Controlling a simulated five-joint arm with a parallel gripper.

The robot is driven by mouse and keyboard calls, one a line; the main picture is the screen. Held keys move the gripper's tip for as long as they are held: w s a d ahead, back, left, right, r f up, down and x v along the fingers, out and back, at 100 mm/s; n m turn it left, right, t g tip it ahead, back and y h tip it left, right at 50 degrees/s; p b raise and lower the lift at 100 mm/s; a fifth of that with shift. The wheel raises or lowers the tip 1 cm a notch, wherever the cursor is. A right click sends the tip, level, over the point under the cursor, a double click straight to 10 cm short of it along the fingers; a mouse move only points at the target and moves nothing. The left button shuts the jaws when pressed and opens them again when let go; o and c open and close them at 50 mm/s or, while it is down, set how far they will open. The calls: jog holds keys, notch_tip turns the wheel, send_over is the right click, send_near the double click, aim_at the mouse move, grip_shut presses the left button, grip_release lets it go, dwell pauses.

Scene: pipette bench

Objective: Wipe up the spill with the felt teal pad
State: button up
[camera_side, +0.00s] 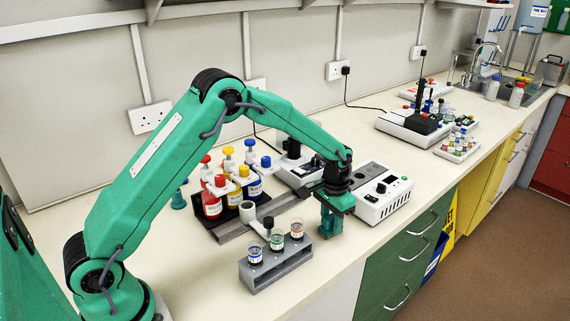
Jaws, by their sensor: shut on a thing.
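My gripper (331,226) is low over the bench, just right of the grey rack with small jars. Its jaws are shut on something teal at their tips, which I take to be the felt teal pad. The pad's colour is so close to that of my fingers that its outline is hard to make out. I cannot tell whether it touches the bench. No spill can be made out; my gripper and the rack may hide it.
The grey rack (272,272) holds several small jars. Bottles with red, yellow and blue caps (228,152) stand behind it. A white instrument (384,199) is close right of my gripper. The cream bench (330,262) is clear in front, up to its edge above the green drawers.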

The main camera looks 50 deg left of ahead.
jog(key=shift+s, duration=1.6)
jog(key=shift+a, duration=1.15)
jog(key=shift+w, duration=2.95)
jog(key=shift+w+r, duration=0.1)
jog(key=shift+r, duration=0.75)
notch_tip(320, 180, up, 6)
jog(key=shift+r, duration=0.25)
jog(key=shift+d, duration=0.1)
